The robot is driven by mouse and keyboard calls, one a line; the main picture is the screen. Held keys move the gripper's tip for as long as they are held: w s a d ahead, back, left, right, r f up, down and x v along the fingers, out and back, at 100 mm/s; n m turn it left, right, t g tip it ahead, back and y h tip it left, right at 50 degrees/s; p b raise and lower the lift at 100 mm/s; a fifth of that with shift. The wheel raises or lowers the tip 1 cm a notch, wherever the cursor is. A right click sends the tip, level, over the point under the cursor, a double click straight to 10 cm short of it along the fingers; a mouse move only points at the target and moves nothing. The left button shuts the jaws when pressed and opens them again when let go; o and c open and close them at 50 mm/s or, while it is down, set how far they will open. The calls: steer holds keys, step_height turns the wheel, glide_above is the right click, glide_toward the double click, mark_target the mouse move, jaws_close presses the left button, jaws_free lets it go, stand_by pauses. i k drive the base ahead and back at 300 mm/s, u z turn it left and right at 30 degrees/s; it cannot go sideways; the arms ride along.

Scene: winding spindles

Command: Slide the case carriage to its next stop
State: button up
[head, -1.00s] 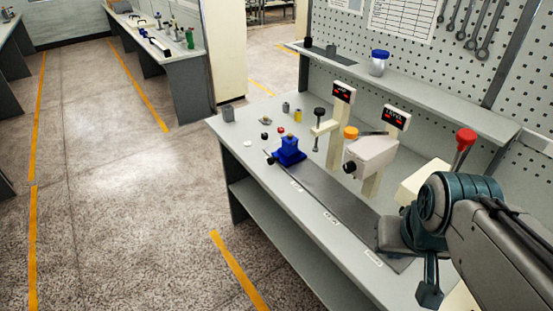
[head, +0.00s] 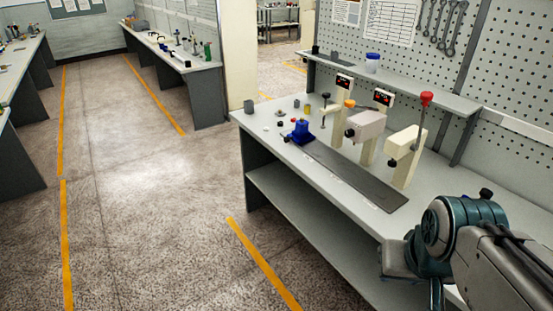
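Small pale labels lie along the track's front edge, too small to read here. My arm comes in from the lower right, and its end (head: 398,262) is in front of the bench's near part, well apart from the carriage. The fingers cannot be made out, so open or shut does not show.
Behind the track stand cream press stations: one with a black knob (head: 325,98), one with a grey head (head: 366,126), one with a red-topped lever (head: 426,98). Small parts and a grey cup (head: 249,106) are at the bench's far end. Open floor lies to the left.

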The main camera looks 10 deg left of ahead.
mark_target(295, 137)
steer(key=u, duration=1)
steer(key=i, duration=1.25)
steer(key=z, duration=0.55)
steer(key=i, duration=0.75)
steer(key=z, duration=0.7)
